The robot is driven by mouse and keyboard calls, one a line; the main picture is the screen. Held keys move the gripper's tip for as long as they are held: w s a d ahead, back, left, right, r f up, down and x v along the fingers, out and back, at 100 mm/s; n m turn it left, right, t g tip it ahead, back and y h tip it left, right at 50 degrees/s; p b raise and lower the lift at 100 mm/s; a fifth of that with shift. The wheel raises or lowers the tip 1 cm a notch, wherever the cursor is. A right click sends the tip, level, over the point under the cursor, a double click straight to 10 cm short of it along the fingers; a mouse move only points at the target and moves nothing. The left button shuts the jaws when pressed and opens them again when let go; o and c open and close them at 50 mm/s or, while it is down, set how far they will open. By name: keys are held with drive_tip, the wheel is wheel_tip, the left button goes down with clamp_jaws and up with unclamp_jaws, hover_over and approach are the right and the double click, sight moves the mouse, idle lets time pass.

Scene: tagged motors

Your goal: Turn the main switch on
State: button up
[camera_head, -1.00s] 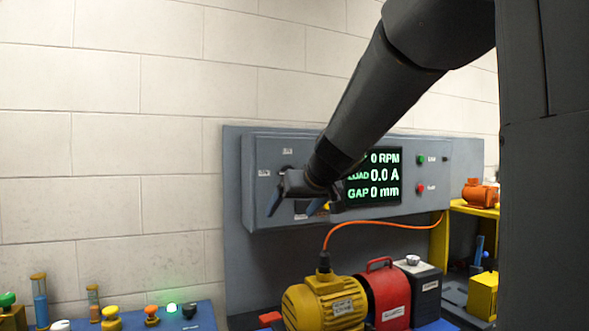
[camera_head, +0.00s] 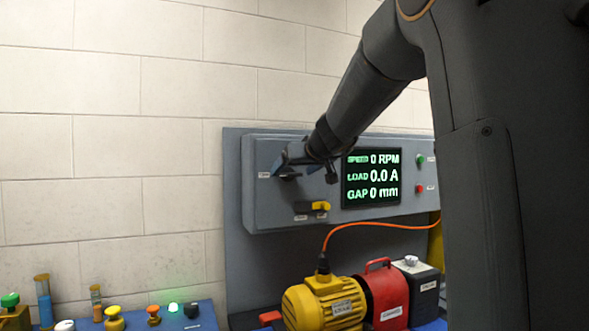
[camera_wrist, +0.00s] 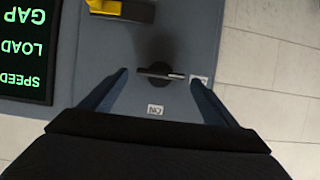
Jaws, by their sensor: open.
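The main switch is a dark round rotary knob (camera_wrist: 155,77) with a bar handle on the grey control panel (camera_wrist: 105,55). In the wrist view, which is upside down, the bar lies level, its white mark toward a small label at the right that I cannot read. An ON label (camera_wrist: 155,110) sits on the knob's gripper side. My gripper (camera_wrist: 158,80) is open, its fingers on either side of the knob and apart from it. In the head view my gripper (camera_head: 304,169) hangs at the panel's upper left and partly hides the knob (camera_head: 290,178).
A display (camera_head: 371,177) reads 0 RPM, 0.0 A, 0 mm. A yellow lever (camera_head: 320,206) is below the knob. Green (camera_head: 420,159) and red (camera_head: 419,189) buttons are at the right. A yellow motor (camera_head: 325,303) and red housing (camera_head: 385,297) stand below.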

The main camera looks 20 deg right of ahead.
drive_tip(key=shift+w, duration=0.1)
drive_tip(key=c, duration=1.1)
drive_tip(key=shift+o, duration=0.2)
